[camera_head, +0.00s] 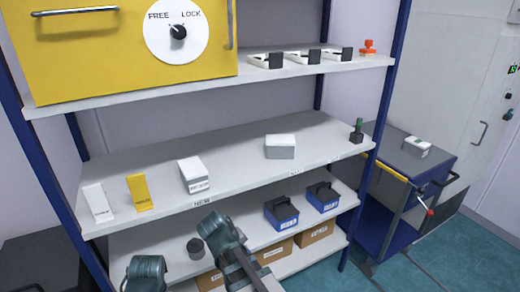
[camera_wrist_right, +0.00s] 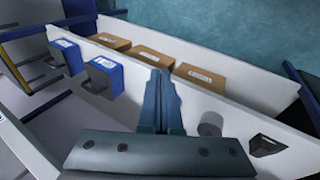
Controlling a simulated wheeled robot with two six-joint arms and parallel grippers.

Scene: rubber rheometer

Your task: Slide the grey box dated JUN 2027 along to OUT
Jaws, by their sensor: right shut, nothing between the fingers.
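Two pale grey-white boxes are on the middle shelf (camera_head: 238,160). One labelled box (camera_head: 194,176) is left of centre, behind a shelf-edge tag (camera_head: 203,203). The other box (camera_head: 280,147) is further right and back. Their dates are too small to read, and I cannot make out which edge tag says OUT. My right gripper shows in the right wrist view (camera_wrist_right: 162,76), shut and empty, over the lower shelf and touching no box. In the head view my arms are below the middle shelf's front edge. My left gripper's fingers are not visible.
A white card (camera_head: 98,203) and yellow block (camera_head: 140,192) stand at the middle shelf's left end, and a dark green-topped item (camera_head: 357,131) at its right. Shelf between the boxes is clear.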

